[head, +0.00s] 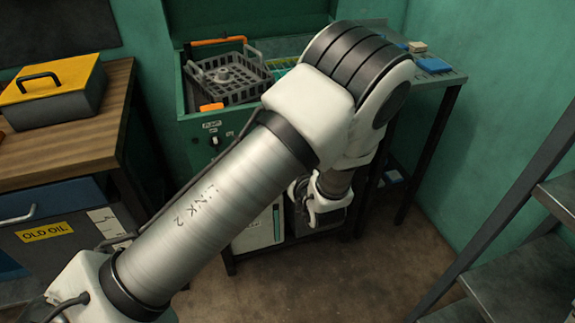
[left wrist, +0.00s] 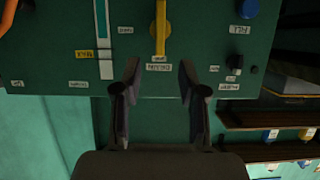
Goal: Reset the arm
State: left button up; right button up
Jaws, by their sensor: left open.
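My left arm (head: 215,210) crosses the head view from the lower left, bends at the top middle and drops behind its elbow. The left gripper is mostly hidden behind the arm in the head view. In the left wrist view my left gripper (left wrist: 157,80) is open, with nothing between its dark fingers. The fingers point at a green panel (left wrist: 205,65) that appears upside down. A yellow lever (left wrist: 160,28) on the panel shows just beyond the gap between the fingertips; contact cannot be judged. My right gripper is in neither view.
A green washer cabinet (head: 205,160) holds a grey basket (head: 232,78). At left, a wooden bench (head: 60,150) carries a yellow-lidded box (head: 50,88). Metal shelving (head: 515,270) stands at right. The floor (head: 385,265) between cabinet and shelving is clear.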

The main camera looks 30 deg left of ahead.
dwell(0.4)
pick_arm(q)
jog(key=s+a+f+m+g+h+p, duration=0.1)
jog(key=s+f+m+g+h+p, duration=0.2)
jog(key=s+f, duration=0.6)
jog(key=s+f+m+g+h+p, duration=0.25)
jog(key=s+f, duration=0.35)
jog(key=s, duration=0.6)
jog(key=s+d+m+g+h, duration=0.3)
jog(key=s+d+m+h, duration=0.1)
jog(key=s, duration=0.5)
jog(key=d+h, duration=0.1)
jog(key=d, duration=0.1)
jog(key=shift+s+d+f, duration=0.25)
jog(key=shift+d, duration=0.1)
dwell(3.1)
